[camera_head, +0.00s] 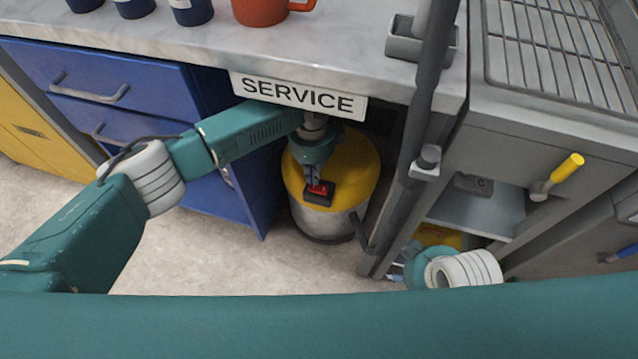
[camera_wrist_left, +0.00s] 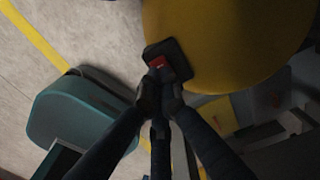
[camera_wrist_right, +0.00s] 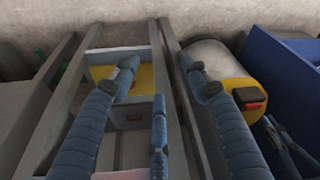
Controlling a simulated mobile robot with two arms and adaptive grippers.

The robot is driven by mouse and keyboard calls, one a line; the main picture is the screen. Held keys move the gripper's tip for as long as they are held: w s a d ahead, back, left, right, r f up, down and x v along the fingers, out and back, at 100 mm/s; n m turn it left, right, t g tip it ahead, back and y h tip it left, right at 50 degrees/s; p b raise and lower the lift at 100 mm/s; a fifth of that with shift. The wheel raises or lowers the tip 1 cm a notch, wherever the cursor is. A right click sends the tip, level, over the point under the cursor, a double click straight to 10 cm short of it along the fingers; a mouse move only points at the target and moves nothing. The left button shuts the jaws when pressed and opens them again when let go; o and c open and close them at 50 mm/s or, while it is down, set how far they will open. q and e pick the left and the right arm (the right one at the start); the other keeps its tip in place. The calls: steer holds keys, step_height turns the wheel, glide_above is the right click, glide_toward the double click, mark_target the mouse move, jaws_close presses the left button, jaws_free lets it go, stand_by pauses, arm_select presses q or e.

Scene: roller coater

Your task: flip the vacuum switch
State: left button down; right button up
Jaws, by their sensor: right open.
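The vacuum is a drum with a yellow lid (camera_head: 352,168) and a metal body, standing under the SERVICE counter. Its red rocker switch (camera_head: 321,189) sits in a black housing on the lid's near side. My left gripper (camera_head: 313,178) points down right by the switch. In the left wrist view its fingertips (camera_wrist_left: 160,92) are drawn close together over the housing's edge, beside the red switch (camera_wrist_left: 158,63); contact is unclear.
Blue drawers (camera_head: 140,95) stand left of the vacuum, and the marble counter (camera_head: 330,50) overhangs it. A grey upright frame (camera_head: 425,110) and a machine with a yellow-handled lever (camera_head: 566,168) stand to the right. The floor (camera_head: 240,262) in front is clear.

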mark_target(314, 187)
arm_select(q)
steer(key=shift+r+p, duration=0.7)
steer(key=shift+r, duration=0.15)
steer(key=shift+r+p, duration=0.4)
steer(key=shift+p, duration=0.1)
steer(key=shift+r+p, duration=0.6)
steer(key=shift+p, duration=0.05)
arm_select(e)
step_height(314, 187, down, 11)
steer(key=shift+a+g, duration=0.15)
steer(key=shift+g, duration=0.15)
steer(key=shift+w, duration=0.1)
